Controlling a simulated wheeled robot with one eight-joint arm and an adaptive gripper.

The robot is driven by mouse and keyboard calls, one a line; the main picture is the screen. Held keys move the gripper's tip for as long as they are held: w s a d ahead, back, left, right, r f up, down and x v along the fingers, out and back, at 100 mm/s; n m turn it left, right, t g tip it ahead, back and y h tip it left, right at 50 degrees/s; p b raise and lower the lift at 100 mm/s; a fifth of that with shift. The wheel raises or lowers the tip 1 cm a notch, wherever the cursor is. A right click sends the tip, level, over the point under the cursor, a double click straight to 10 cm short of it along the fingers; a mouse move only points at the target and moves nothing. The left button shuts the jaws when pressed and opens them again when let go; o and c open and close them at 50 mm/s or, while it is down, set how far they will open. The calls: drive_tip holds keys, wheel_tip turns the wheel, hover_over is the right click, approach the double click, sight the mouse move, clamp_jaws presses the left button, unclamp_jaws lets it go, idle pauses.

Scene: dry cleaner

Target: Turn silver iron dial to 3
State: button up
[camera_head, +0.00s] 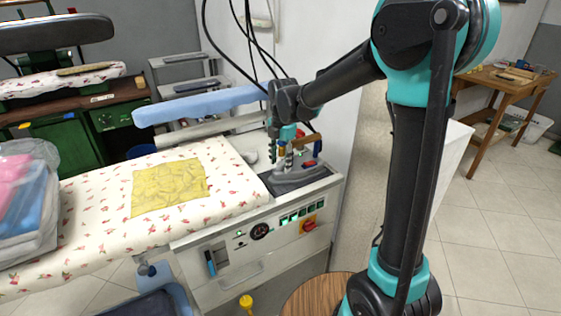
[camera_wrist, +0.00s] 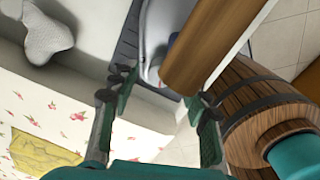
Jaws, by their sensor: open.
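The silver iron (camera_head: 297,172) stands on the dark pad at the right end of the ironing station. It has a brown wooden handle (camera_head: 306,141), and my arm and gripper partly cover it. In the wrist view the brown handle (camera_wrist: 213,45) and part of the silver body (camera_wrist: 152,38) show just beyond my fingers. My gripper (camera_head: 284,150) is over the iron; in the wrist view its two fingers (camera_wrist: 160,108) are spread wide with nothing between them. I cannot make out the dial or its numbers.
The floral ironing board (camera_head: 95,220) with a yellow cloth (camera_head: 168,187) lies left of the iron. The station's front panel has a red switch (camera_head: 309,225). A round wooden stool or barrel (camera_head: 312,294) stands close in front. A white wall is behind.

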drive_tip(key=shift+c, duration=0.3)
clamp_jaws()
drive_tip(key=m, duration=0.3)
drive_tip(key=shift+m, duration=0.3)
drive_tip(key=shift+a+m, duration=0.1)
drive_tip(key=shift+m, duration=1.8)
drive_tip(key=shift+o, duration=0.3)
unclamp_jaws()
